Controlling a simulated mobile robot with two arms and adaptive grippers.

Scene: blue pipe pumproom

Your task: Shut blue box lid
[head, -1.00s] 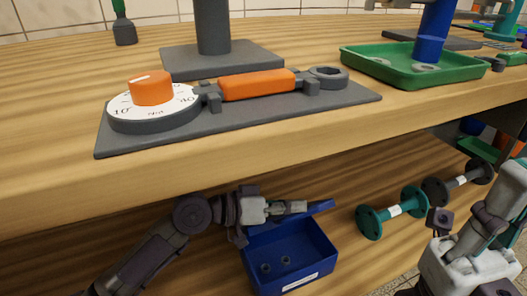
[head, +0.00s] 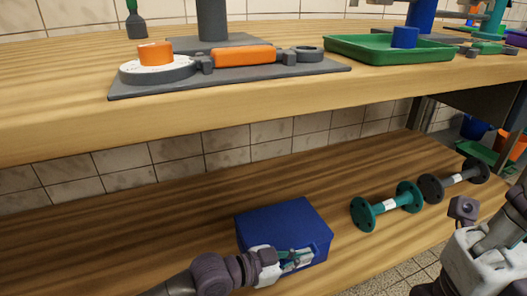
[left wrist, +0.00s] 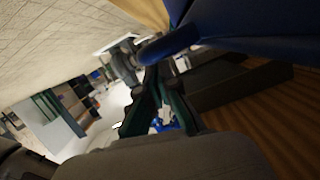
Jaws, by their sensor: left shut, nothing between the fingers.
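The blue box (head: 283,228) sits on the lower wooden shelf with its lid (head: 283,217) down over the top. The lid looks flat and shut, and the inside is hidden. My left gripper (head: 304,256) is in front of the box's front face, low and close to it, shut and empty. Whether it touches the box I cannot tell. In the left wrist view, blue box surfaces (left wrist: 250,25) fill the upper right, just beyond the finger area (left wrist: 158,88).
A teal flanged pipe piece (head: 387,205) and a dark one (head: 453,180) lie to the right on the lower shelf. The upper bench (head: 180,112) overhangs the back, holding a green tray (head: 390,48) and a grey plate with orange parts. The shelf left of the box is clear.

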